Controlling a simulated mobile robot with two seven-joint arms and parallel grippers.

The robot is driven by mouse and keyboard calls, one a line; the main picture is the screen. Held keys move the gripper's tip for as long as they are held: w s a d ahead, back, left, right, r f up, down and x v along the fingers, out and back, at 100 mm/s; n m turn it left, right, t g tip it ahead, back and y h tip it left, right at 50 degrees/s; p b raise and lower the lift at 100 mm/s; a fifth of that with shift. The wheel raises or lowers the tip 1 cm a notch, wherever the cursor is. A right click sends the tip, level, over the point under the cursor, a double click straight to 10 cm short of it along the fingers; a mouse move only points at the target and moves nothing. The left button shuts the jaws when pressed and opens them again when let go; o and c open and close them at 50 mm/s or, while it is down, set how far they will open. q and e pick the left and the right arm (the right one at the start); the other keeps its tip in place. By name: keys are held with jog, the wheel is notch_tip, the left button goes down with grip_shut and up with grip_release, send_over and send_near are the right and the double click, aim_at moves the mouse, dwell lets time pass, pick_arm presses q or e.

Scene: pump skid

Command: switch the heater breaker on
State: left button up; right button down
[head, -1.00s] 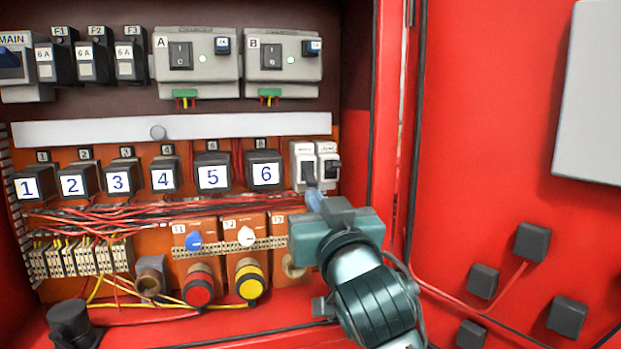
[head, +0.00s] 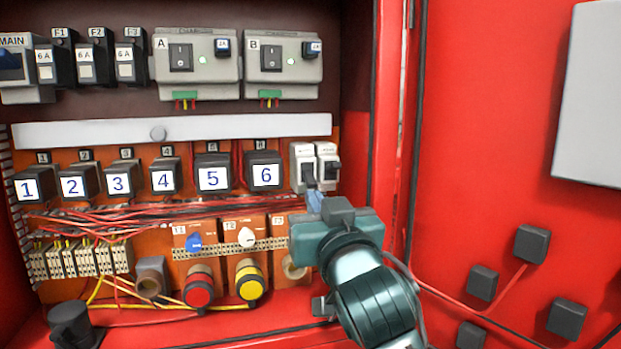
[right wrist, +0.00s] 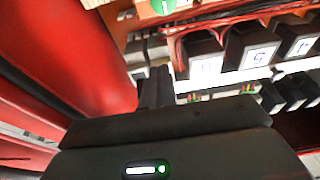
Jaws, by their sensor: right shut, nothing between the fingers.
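Two small white breakers stand side by side at the right end of the middle row, a left one (head: 303,160) and a right one (head: 327,158), each with a dark lever. Their labels are too small to read, so I cannot tell which is the heater breaker. My right gripper (head: 315,198) is shut and empty, its fingertips just below the left breaker's lever; I cannot tell whether they touch it. In the right wrist view the shut fingers (right wrist: 155,88) point at the pale breakers (right wrist: 137,52). My left gripper is not in view.
Relays numbered 1 to 6, such as relay 6 (head: 264,172), fill the row to the left. Below are timers, a red button (head: 199,291) and a yellow button (head: 249,281). The red cabinet side wall (head: 386,120) is close on the right.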

jog(key=shift+r+p, duration=0.85)
jog(key=shift+r, duration=0.1)
jog(key=r+v, duration=0.1)
jog(key=v, duration=0.6)
jog(key=shift+f+p, duration=0.25)
jog(key=shift+p, duration=0.05)
jog(key=shift+s, duration=0.1)
